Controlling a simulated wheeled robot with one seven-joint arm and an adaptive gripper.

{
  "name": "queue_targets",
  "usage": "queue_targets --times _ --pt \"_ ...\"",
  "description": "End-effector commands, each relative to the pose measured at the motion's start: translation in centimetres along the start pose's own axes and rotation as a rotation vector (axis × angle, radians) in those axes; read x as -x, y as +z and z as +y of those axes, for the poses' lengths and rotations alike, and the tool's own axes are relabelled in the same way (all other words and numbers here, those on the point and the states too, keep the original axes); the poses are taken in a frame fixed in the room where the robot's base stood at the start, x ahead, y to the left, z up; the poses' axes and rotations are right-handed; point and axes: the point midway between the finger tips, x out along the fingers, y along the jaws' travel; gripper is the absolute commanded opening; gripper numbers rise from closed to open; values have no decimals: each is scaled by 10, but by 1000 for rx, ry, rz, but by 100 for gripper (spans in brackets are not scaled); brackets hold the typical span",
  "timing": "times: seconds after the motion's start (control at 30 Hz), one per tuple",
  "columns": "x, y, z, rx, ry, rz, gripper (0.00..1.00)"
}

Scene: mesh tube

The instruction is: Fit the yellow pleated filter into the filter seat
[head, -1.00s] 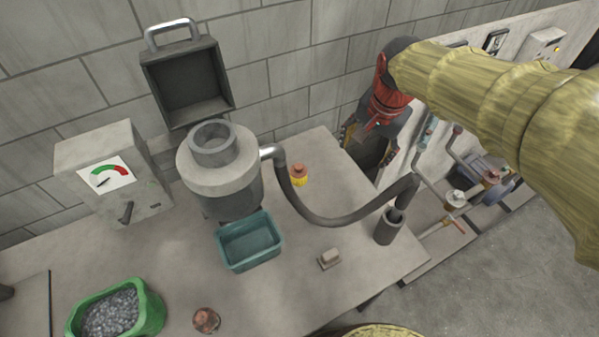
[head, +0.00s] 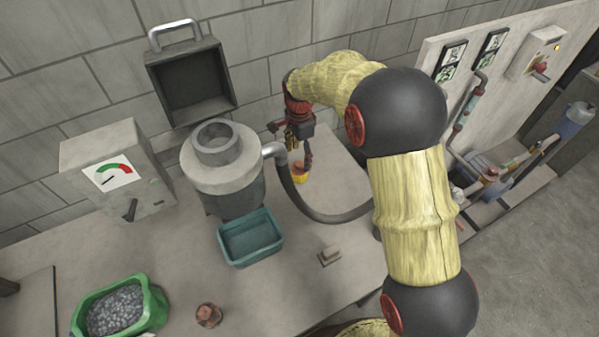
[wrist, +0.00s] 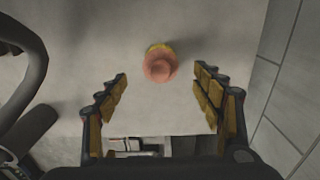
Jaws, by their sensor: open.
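The yellow pleated filter (head: 300,178) stands on the bench right of the grey canister (head: 224,184), partly covered by my gripper. In the wrist view its reddish-brown cap (wrist: 161,67) hides most of the yellow body. My gripper (head: 291,147) is open above the filter, its fingers pointing down at the bench. In the wrist view the fingertips (wrist: 160,82) stand apart, with the cap centred just beyond them, and nothing is held. The ringed round opening (head: 217,143) on top of the canister may be the filter seat; I cannot tell for sure.
A dark hose (head: 320,212) curves close to the filter. A teal bin (head: 277,252), a small block (head: 329,256), a copper-coloured piece (head: 209,315) and a green tub of gravel (head: 159,306) lie nearer. A gauge box (head: 95,150) stands left. The wall is behind.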

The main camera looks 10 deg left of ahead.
Motion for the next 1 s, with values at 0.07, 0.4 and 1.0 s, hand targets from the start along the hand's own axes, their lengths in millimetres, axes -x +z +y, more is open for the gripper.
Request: queue_targets --times 0.07,0.4,1.0 --pt "-7 0 0 0 1 0 67" --pt "-49 -1 0 1 3 0 67" --pt "-56 -1 -1 1 0 0 51"
